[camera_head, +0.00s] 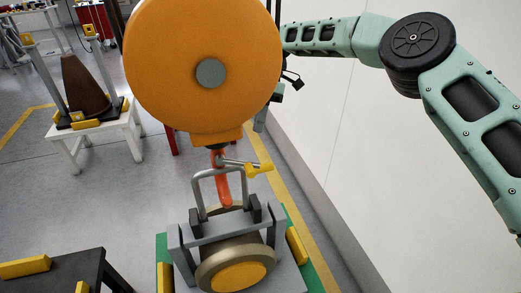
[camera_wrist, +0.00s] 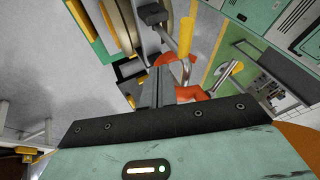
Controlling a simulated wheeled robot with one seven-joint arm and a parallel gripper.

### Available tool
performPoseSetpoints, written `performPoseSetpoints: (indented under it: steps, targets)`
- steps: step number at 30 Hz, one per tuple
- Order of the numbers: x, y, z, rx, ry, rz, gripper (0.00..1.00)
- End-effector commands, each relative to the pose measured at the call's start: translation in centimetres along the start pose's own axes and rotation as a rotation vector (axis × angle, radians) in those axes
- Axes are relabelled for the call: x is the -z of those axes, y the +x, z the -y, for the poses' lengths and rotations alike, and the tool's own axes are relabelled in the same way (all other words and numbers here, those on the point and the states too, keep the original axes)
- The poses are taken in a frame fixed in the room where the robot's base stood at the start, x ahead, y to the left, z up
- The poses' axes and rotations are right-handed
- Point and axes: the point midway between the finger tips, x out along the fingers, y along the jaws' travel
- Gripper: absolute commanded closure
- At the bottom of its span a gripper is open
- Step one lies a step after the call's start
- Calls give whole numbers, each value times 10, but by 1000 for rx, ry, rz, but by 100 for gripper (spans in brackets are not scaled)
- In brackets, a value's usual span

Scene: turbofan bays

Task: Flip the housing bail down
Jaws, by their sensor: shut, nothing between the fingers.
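The housing (camera_head: 228,228) is a grey bracketed block with a round tan and yellow front, low in the middle of the head view. Its bail (camera_head: 218,171) is a grey U-shaped bar standing upright above it between dark blocks. My gripper (camera_wrist: 160,75) shows in the wrist view with its narrow grey fingers together and nothing between them. Orange-red curved parts (camera_wrist: 190,92) lie just beyond and beside the fingertips; I cannot tell whether they touch. In the head view the fingers are hidden or too small to make out.
An orange-red curved piece (camera_head: 223,187) and a yellow-ended lever (camera_head: 258,169) stand close by the bail. A white stand (camera_head: 92,136) with a brown cone is at upper left, a dark table (camera_head: 75,270) at lower left. A pale wall (camera_head: 345,150) borders the right. Grey floor lies open at left.

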Motion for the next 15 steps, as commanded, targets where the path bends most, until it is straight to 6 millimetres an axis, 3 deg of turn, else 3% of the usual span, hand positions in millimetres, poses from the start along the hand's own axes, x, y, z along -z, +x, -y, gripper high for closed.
performPoseSetpoints:
  steps: [6,15]
  targets:
    - [0,46,2,6,-1,0,100]
    - [-4,62,24,1,1,1,100]
